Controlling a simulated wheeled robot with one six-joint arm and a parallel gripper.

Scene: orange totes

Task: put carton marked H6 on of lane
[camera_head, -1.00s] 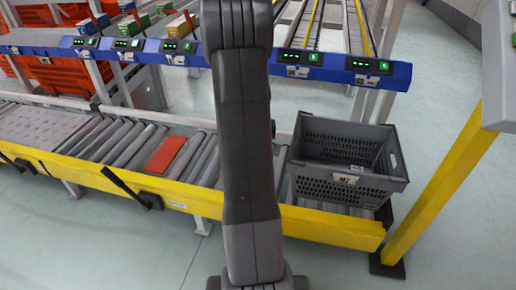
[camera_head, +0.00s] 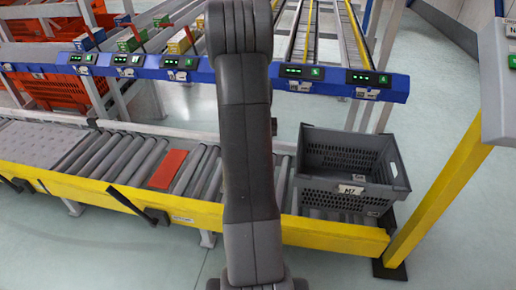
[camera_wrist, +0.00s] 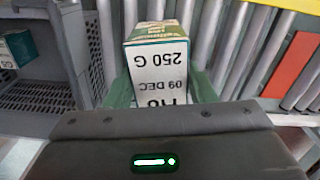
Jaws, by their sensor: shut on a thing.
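The carton marked H6 (camera_wrist: 158,75) is white and green and sits between my gripper's fingers (camera_wrist: 160,98) in the wrist view. Its printed face reads upside down, with "250 G" and "09 DEC", and the mark is partly cut off by my gripper body. My gripper is shut on it, above the roller conveyor. In the head view my arm hides the gripper and carton. Flow lanes stand at the back: an empty-looking lane (camera_head: 303,38) at the right, and lanes with cartons (camera_head: 180,42) at the left. Lane signs are too small to read.
A grey tote marked M7 (camera_head: 345,190) stands on the conveyor's right end; the wrist view shows another carton (camera_wrist: 22,50) in a grey tote. A red plate (camera_head: 167,169) lies on the rollers. A yellow post (camera_head: 440,185) stands at the right. Orange totes (camera_head: 55,90) are at the back left.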

